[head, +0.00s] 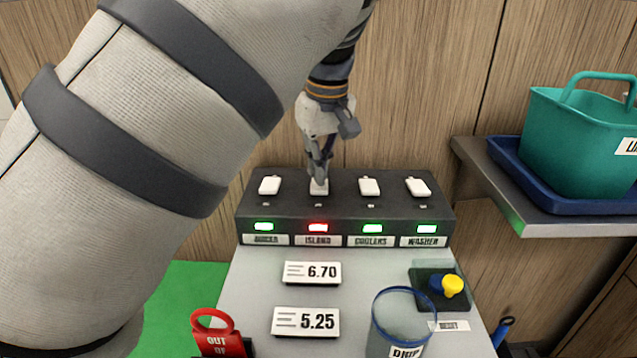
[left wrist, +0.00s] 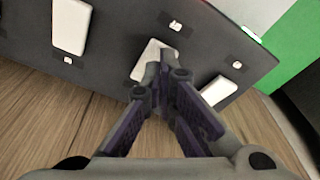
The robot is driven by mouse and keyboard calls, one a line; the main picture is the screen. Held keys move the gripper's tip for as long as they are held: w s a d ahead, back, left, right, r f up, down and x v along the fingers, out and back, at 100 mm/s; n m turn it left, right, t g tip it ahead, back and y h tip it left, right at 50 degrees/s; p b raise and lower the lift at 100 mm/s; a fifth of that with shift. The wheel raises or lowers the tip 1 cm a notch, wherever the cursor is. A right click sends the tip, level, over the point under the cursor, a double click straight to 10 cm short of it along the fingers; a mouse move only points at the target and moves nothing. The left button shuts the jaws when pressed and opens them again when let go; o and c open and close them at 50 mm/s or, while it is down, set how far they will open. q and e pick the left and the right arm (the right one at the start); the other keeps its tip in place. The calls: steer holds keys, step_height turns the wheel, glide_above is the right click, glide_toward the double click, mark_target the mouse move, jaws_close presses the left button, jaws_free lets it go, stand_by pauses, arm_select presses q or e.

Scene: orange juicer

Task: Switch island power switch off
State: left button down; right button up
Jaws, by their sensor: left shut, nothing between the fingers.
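The island power switch (head: 319,188) is a white rocker, second from the left on the dark switch box (head: 343,207). Its label (head: 318,240) reads ISLAND, and the light (head: 318,227) above the label is red. My left gripper (head: 319,178) is shut and empty, its tips pointing down at this switch and partly covering it. The left wrist view shows the switch (left wrist: 150,56) just beyond the fingertips (left wrist: 165,78); whether they touch it is unclear. My right gripper is not in view.
The other switches, such as the coolers switch (head: 370,187), stand close on both sides, with green lights below. A shelf (head: 535,222) with a teal basket (head: 575,145) juts in at right.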

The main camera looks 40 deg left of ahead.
mark_target(320, 188)
arm_select(q)
steer(key=shift+f, duration=1.1)
stand_by(0.5)
steer(key=shift+r, duration=0.15)
step_height(320, 188, up, 5)
steer(key=shift+f+p, duration=0.2)
steer(key=shift+p, duration=0.35)
steer(key=shift+r, duration=1.15)
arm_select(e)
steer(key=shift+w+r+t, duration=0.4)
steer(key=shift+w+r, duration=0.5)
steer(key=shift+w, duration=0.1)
